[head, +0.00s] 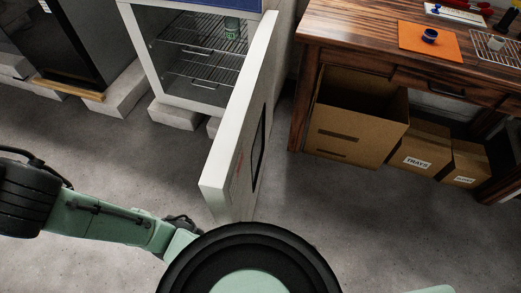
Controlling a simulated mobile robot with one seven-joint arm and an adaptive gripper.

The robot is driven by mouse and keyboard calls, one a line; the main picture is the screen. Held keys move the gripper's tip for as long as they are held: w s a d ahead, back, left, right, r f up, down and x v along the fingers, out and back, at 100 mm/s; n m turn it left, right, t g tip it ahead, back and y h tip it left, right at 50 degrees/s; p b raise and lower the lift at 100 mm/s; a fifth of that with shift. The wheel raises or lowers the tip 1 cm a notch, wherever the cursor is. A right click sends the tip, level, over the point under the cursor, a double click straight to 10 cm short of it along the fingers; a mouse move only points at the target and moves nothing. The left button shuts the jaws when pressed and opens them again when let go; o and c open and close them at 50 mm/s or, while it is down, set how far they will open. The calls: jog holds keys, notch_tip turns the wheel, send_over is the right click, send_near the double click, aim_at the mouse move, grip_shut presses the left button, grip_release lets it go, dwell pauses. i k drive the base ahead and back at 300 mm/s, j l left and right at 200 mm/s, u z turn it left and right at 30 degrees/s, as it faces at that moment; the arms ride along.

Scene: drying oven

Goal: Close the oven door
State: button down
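The drying oven (137,42) is a white cabinet at the top centre of the head view, with its front open. Its white door (232,140) stands wide open, swung out toward me, with a dark window or handle on its right-hand face. My gripper's fingers do not show.
A wooden bench (350,25) stands to the right, with an orange mat (430,41) on top and cardboard boxes (355,118) underneath. A dark cabinet (65,40) stands at the left. Grey floor is clear left of the door and between door and boxes.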

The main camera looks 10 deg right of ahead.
aim_at(230, 181)
jog(key=k+l+u, duration=0.1)
jog(key=l, duration=0.35)
jog(key=k+l+u, duration=0.1)
jog(key=k+l, duration=0.15)
jog(key=l, duration=0.15)
jog(key=k+l+u, duration=0.1)
jog(key=l, duration=0.3)
jog(key=k+l+u, duration=0.15)
jog(key=k+l, duration=0.2)
